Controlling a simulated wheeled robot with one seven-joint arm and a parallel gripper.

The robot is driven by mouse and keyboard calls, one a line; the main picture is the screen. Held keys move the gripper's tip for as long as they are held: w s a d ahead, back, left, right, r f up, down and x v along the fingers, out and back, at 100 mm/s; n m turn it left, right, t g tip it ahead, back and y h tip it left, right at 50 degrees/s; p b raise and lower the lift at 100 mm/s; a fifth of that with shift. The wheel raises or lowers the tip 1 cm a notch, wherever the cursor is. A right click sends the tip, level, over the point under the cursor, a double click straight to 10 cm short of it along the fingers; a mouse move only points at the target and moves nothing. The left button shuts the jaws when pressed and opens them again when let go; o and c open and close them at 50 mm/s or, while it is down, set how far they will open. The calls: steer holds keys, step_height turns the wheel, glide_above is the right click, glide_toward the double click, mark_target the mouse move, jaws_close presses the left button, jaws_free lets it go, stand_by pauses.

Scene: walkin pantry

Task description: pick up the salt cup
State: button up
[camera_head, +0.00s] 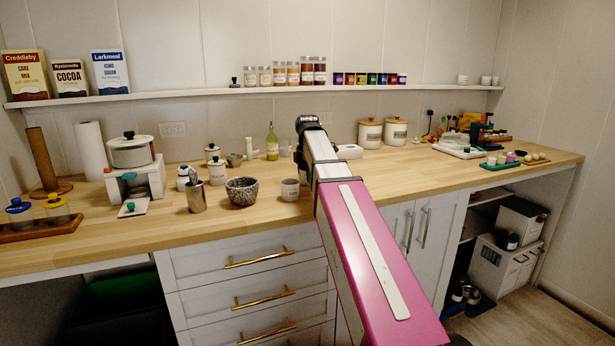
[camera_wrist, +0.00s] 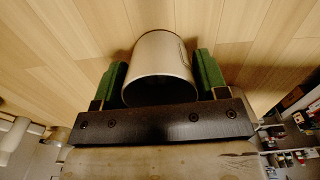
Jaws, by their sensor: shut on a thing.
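In the wrist view my gripper (camera_wrist: 160,84) has its two green fingers on either side of a pale grey cup (camera_wrist: 163,58), shut on it. Its round mouth faces the camera, and the wooden worktop shows behind it. A faint mark on its side is too small to read. In the head view my arm hides the fingers and the held cup. Another pale grey cup (camera_head: 290,189) with a small dark label stands upright on the worktop, just left of my arm. I cannot read its label.
On the wooden worktop (camera_head: 400,170), a stone bowl (camera_head: 242,191) and a metal cup (camera_head: 196,197) stand left of my arm. A green bottle (camera_head: 272,142) and two lidded canisters (camera_head: 370,133) stand behind. The worktop right of my arm is fairly clear.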

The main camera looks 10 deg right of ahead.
steer(key=shift+r, duration=0.15)
steer(key=shift+r, duration=1.15)
steer(key=s+a+r, duration=0.7)
steer(key=a+r, duration=0.1)
steer(key=a, duration=0.1)
steer(key=shift+s, duration=0.15)
